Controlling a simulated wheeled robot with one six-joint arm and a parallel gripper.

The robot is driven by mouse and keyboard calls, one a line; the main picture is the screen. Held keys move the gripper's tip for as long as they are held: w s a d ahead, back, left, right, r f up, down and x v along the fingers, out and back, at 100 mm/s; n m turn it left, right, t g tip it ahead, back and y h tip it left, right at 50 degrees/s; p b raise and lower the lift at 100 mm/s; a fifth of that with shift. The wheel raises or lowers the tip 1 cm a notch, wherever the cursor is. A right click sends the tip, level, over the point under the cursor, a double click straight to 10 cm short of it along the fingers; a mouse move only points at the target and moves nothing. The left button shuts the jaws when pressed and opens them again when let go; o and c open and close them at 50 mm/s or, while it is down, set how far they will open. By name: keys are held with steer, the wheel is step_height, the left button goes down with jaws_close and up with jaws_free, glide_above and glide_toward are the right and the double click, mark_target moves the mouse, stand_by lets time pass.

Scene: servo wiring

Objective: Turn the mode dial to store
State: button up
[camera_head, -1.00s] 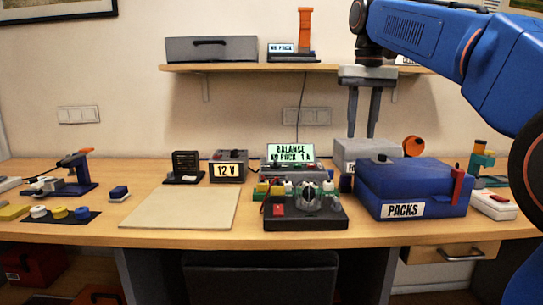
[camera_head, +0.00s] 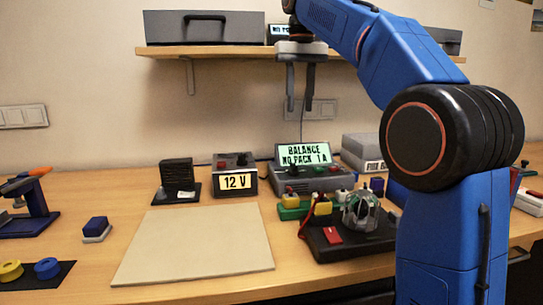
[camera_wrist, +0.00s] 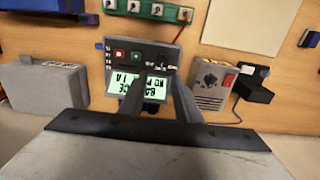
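The grey charger (camera_head: 321,178) stands on the bench with a lit screen (camera_head: 303,155) reading "BALANCE NO PACK 1 A". In the wrist view the charger panel (camera_wrist: 121,45) is upside down, with a red and a green button. A small dark knob (camera_wrist: 163,58), apparently the mode dial, has small labels beside it, too small to read. In the head view a dark knob (camera_head: 292,170) shows on the panel's left. My gripper (camera_head: 300,112) points down above the charger, open and empty, clear of it. Its fingers also show in the wrist view (camera_wrist: 160,86), partly covering the screen.
A 12 V supply (camera_head: 235,182) stands left of the charger. In front is a dark board (camera_head: 350,246) with a clear dome, beside a green terminal strip (camera_head: 290,213). A grey box (camera_head: 367,147) stands to the right. The beige mat (camera_head: 195,245) is bare. A shelf (camera_head: 215,52) hangs behind.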

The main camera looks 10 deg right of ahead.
glide_toward(294, 166)
steer(key=f, duration=0.8)
steer(key=shift+w+d+f, duration=0.1)
steer(key=shift+w, duration=0.1)
jaws_close()
